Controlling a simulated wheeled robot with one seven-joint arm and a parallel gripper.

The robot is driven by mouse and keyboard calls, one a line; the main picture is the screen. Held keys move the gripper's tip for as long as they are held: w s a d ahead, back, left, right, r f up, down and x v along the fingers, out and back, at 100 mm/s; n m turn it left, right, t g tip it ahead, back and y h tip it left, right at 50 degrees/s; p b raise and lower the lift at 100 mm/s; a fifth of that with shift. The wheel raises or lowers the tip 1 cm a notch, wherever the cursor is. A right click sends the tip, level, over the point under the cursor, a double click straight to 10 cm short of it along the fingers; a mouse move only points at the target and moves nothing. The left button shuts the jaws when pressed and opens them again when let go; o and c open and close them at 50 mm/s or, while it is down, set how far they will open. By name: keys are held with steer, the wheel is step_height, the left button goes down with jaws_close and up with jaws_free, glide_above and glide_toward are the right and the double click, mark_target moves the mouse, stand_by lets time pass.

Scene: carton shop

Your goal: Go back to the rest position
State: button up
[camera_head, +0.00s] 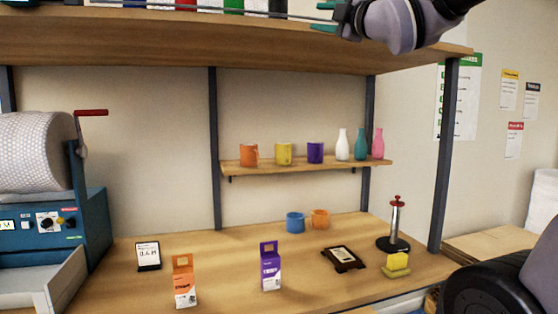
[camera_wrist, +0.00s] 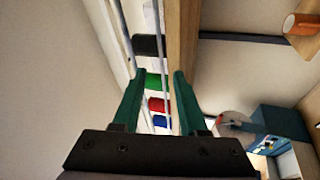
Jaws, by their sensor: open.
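My gripper (camera_wrist: 153,92) shows in the wrist view with its two green fingers spread apart and nothing between them. In the head view my arm reaches in at the top right, and the gripper (camera_head: 328,16) is at the front edge of the upper shelf (camera_head: 200,42), partly cut off by the top of the picture. In the wrist view the fingers point along the wooden shelf edge (camera_wrist: 182,50) and a thin rail. Green, red and blue items (camera_wrist: 157,104) show beyond and between the fingers, on the shelf.
A small shelf (camera_head: 300,168) carries mugs and bottles. A blue machine (camera_head: 60,225) stands at left.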

steer(key=s+d+f+m+g+h, duration=0.1)
steer(key=d+f+m+g+h, duration=0.2)
steer(key=d+f+m+h, duration=0.35)
steer(key=d+f+m+g+h, duration=0.25)
steer(key=d+f+m, duration=0.45)
steer(key=f+m, duration=0.45)
steer(key=s+f+m+g, duration=0.6)
steer(key=s+f+m, duration=0.2)
steer(key=s+f, duration=0.3)
steer(key=shift+d+f+m, duration=0.4)
steer(key=shift+f, duration=0.25)
